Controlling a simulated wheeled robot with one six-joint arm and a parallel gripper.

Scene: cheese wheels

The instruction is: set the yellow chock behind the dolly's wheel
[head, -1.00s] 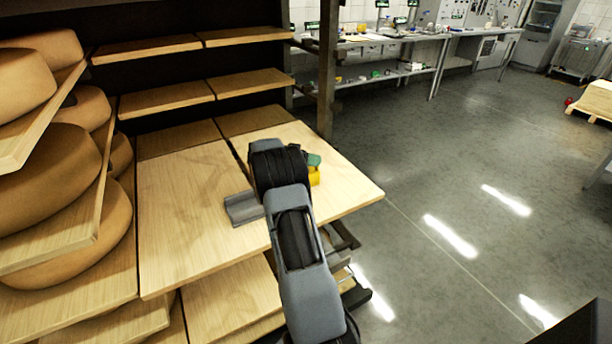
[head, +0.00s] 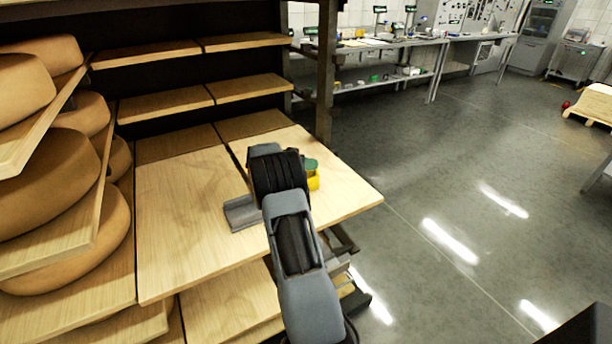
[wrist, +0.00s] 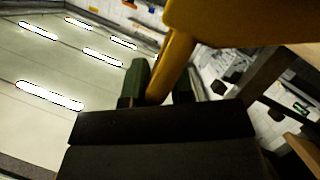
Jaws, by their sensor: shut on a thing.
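The yellow chock (head: 314,182) shows just past my wrist in the head view, above the right part of a wooden board. In the wrist view the chock (wrist: 178,62) is large and close, its narrow part between the green fingertips of my gripper (wrist: 160,84). My gripper is shut on it. In the head view my wrist hides most of the gripper; only a green finger part (head: 311,165) shows. I cannot make out the dolly or its wheel for certain in either view.
Wooden shelves with cheese wheels (head: 65,240) stand at left. A grey bracket-like piece (head: 241,213) lies on the board (head: 180,220) by my arm. A pallet-like wooden stack (head: 594,103) is at far right, with a small red thing beside it. The grey floor (head: 450,170) between is open.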

